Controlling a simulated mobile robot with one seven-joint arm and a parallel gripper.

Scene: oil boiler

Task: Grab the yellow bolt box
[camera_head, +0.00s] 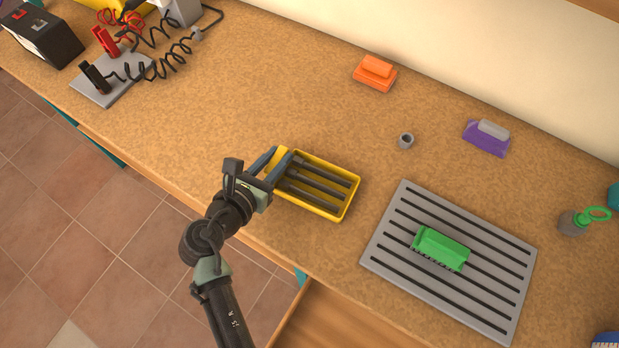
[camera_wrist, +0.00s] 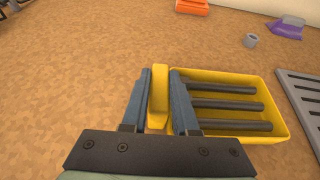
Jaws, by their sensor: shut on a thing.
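The yellow bolt box (camera_head: 340,209) is an open yellow tray on the wooden worktop, with several dark bolts (camera_head: 312,187) lying in it. In the wrist view the box (camera_wrist: 270,100) is to the right of my gripper (camera_wrist: 158,95). My gripper (camera_head: 277,161) is shut on the yellow handle (camera_wrist: 158,97) at the box's left end, one finger on each side of it. The box looks level; I cannot tell whether it rests on the worktop or is slightly above it.
Right of the box lies a grey slotted rack (camera_head: 390,240) with a green brush (camera_head: 440,249). Behind are an orange block (camera_head: 375,73), a small grey ring (camera_head: 405,140) and a purple brush (camera_head: 487,137). Cables and clamps (camera_head: 110,60) stand far left. The worktop between is clear.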

